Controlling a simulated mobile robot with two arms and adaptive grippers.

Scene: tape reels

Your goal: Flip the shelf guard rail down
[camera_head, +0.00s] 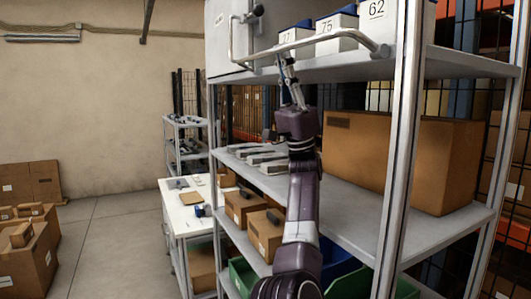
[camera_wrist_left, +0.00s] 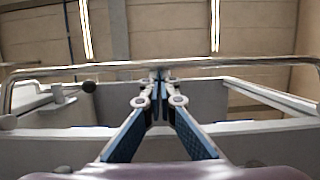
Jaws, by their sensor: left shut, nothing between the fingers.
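The shelf guard rail (camera_head: 260,55) is a grey metal bar with bent ends, in front of the boxes on the upper shelf (camera_head: 460,63). It crosses the left wrist view (camera_wrist_left: 110,68) from side to side. My left gripper (camera_head: 285,60) points up at the rail's middle from below. In the left wrist view its blue-padded fingers (camera_wrist_left: 160,76) are shut with nothing between them. My right gripper is not in view.
White numbered boxes (camera_head: 337,32) stand on the upper shelf. A metal upright (camera_head: 405,150) stands right of my left arm. The middle shelf holds a large cardboard box (camera_head: 445,155) and grey items (camera_head: 270,162). A white table (camera_head: 185,215) stands at left, with open floor (camera_head: 105,250) beyond.

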